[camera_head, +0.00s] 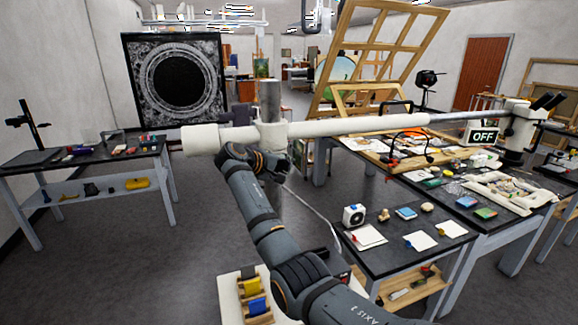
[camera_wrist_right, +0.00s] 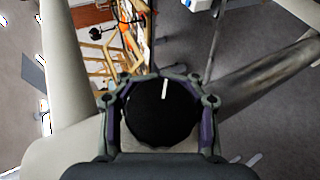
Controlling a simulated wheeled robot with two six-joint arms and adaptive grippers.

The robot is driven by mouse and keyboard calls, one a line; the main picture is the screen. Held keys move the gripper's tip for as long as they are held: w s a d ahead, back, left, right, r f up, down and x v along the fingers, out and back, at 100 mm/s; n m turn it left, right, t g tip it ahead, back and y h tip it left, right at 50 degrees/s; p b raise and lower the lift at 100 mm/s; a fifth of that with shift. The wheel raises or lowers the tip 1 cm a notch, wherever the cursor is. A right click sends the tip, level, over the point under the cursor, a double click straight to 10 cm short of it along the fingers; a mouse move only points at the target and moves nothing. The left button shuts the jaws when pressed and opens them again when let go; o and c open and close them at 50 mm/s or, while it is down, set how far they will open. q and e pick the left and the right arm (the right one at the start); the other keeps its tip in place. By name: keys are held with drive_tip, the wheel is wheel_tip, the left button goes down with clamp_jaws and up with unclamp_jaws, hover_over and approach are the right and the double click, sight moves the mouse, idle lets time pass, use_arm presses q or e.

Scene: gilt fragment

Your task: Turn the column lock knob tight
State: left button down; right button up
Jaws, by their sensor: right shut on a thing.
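The black round lock knob (camera_wrist_right: 160,122) fills the middle of the right wrist view, with a white line on its face pointing nearly straight up, tilted slightly right. My right gripper (camera_wrist_right: 160,101) is shut on the knob, with one finger at each side of it. In the head view my right gripper (camera_head: 268,168) is at the white collar on the grey metal column (camera_head: 270,98); the knob is hidden there behind my wrist. A long white boom (camera_head: 340,127) crosses at the collar. My left gripper is not in view.
The boom runs right to a microscope head (camera_head: 520,125) above a crowded dark table. A small black-topped table (camera_head: 385,262) with cards and small boxes stands right of my arm. A side bench (camera_head: 85,160) is at left. Open floor lies between.

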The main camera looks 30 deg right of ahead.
sight(279, 167)
drive_tip(key=y, duration=0.1)
drive_tip(key=y+p, duration=0.1)
drive_tip(key=y, duration=0.1)
drive_tip(key=a+m+y+p, duration=0.1)
drive_tip(key=y, duration=0.1)
drive_tip(key=shift+w+f+t, duration=0.15)
drive_tip(key=shift+f+t, duration=0.15)
drive_tip(key=shift+f, duration=0.1)
clamp_jaws()
drive_tip(key=shift+w+a+f+m+t+y+p, duration=0.1)
drive_tip(key=shift+a+m+y+p, duration=0.15)
drive_tip(key=shift+y, duration=0.45)
drive_tip(key=shift+a+f+m+t+y+p, duration=0.15)
drive_tip(key=shift+y+p, duration=0.1)
drive_tip(key=shift+y, duration=0.45)
drive_tip(key=shift+w+a+f+m+t+y+p, duration=0.15)
drive_tip(key=shift+m+y+p, duration=0.1)
drive_tip(key=shift+y, duration=0.45)
drive_tip(key=shift+s+r, duration=0.1)
drive_tip(key=o, duration=1.3)
unclamp_jaws()
drive_tip(key=shift+a, duration=0.1)
drive_tip(key=shift+c, duration=0.2)
drive_tip(key=v, duration=0.7)
drive_tip(key=shift+r, duration=0.2)
